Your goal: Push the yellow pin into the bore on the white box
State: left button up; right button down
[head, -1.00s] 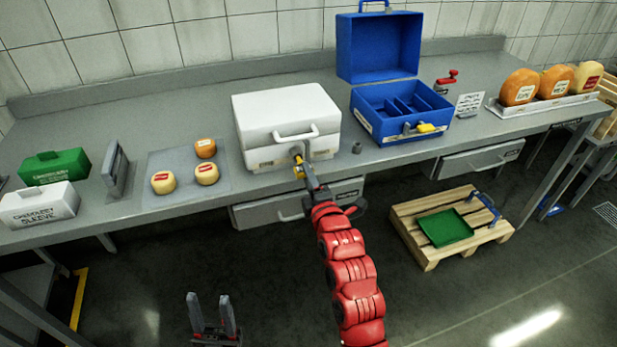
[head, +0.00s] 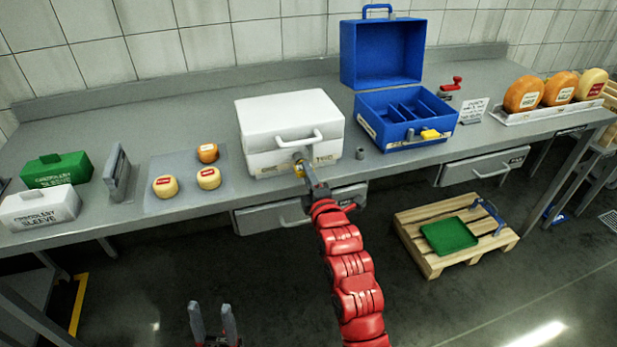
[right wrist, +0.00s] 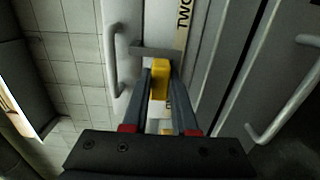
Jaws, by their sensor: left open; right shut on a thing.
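The white box (head: 285,118) stands closed on the bench, with its handle on the front. My right gripper (head: 300,167) is at the front face of the box, below the handle. In the right wrist view the right gripper (right wrist: 160,88) is shut on the yellow pin (right wrist: 160,75), whose far end is at a grey metal part on the box front. The bore itself is hidden, so I cannot tell how deep the pin sits. My left gripper (head: 213,322) is open and empty, low in front of the bench.
A blue case (head: 405,118) stands open right of the white box, with a yellow part (head: 430,134) on its front. A small grey cylinder (head: 360,153) stands between them. Cheeses (head: 208,178) lie on a mat to the left. A drawer handle (right wrist: 285,100) is near the right gripper.

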jog(key=shift+w, duration=0.1)
jog(key=c, duration=1.2)
grip_release()
jog(key=shift+w, duration=0.1)
jog(key=o, duration=0.6)
jog(key=p+v, duration=0.2)
jog(key=v, duration=1.5)
jog(key=shift+s+d+f+p, duration=0.1)
jog(key=shift+s+p, duration=0.1)
jog(key=shift+p, duration=0.1)
